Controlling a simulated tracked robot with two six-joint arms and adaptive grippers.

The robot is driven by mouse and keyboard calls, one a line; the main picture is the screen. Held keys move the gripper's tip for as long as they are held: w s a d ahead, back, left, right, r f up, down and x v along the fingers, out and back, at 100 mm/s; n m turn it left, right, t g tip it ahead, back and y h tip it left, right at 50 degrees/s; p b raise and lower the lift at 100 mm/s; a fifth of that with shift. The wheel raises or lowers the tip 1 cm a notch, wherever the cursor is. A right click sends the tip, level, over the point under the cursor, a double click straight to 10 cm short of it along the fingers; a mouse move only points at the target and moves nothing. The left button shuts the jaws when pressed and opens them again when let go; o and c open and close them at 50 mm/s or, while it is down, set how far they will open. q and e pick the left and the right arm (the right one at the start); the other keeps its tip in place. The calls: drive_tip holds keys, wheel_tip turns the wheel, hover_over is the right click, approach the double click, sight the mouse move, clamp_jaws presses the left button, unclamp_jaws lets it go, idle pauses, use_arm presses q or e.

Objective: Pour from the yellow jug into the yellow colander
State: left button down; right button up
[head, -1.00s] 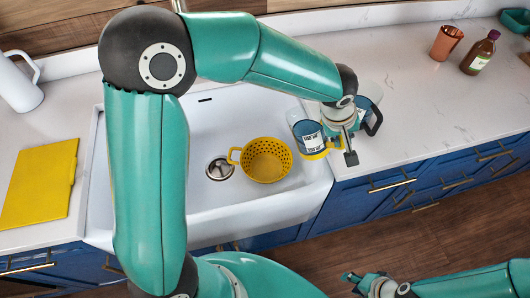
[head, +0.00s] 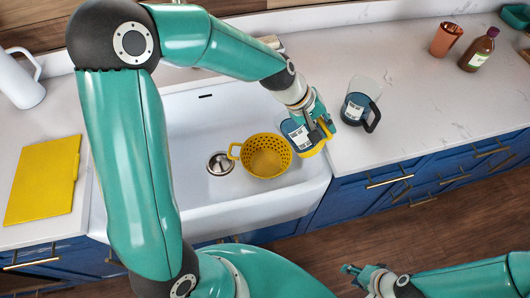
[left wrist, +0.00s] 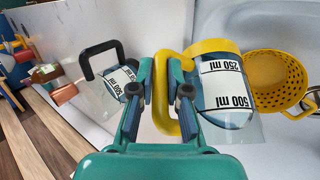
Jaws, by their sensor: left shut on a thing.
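The yellow jug (head: 295,133) is clear, with a yellow base and handle, white volume labels and blue contents. My left gripper (head: 322,131) is shut on its handle, and the jug is at the sink's right rim, just right of the colander. In the left wrist view the jug (left wrist: 222,85) fills the right of centre, its yellow handle between my fingers (left wrist: 163,80). The yellow colander (head: 265,156) stands in the sink, its opening facing up and unblocked; it also shows in the left wrist view (left wrist: 272,82). My right gripper (head: 362,274) is low, away from both; its jaws are unclear.
A similar jug with a black handle (head: 358,101) stands on the counter right of my left gripper. An orange cup (head: 446,39) and a brown bottle (head: 478,50) stand farther right. A yellow board (head: 43,180) and a white pitcher (head: 18,78) are left of the white sink (head: 205,125).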

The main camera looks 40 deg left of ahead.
use_arm(q)
drive_tip(key=shift+a+r, duration=0.15)
drive_tip(key=shift+r, duration=0.05)
drive_tip(key=shift+a+f+h+b, duration=0.15)
drive_tip(key=shift+h+b, duration=0.25)
drive_tip(key=shift+b, duration=0.45)
drive_tip(key=shift+a+r+h+b, duration=0.25)
drive_tip(key=shift+r+h+b, duration=0.05)
drive_tip(key=shift+b, duration=0.45)
drive_tip(key=shift+a+r+h+b, duration=0.15)
drive_tip(key=shift+a+h+b, duration=0.2)
drive_tip(key=shift+b, duration=0.3)
drive_tip(key=shift+a+r+n+h+b, duration=0.15)
drive_tip(key=shift+n+h+b, duration=0.2)
drive_tip(key=shift+b, duration=0.2)
drive_tip(key=shift+a+h+b, duration=0.35)
drive_tip(key=shift+h+b, duration=0.05)
drive_tip(key=shift+b, duration=0.2)
drive_tip(key=shift+s+a+n+t+h+b, duration=0.1)
drive_tip(key=shift+a+n+t+h+b, duration=0.25)
drive_tip(key=shift+a+h+b, duration=0.65)
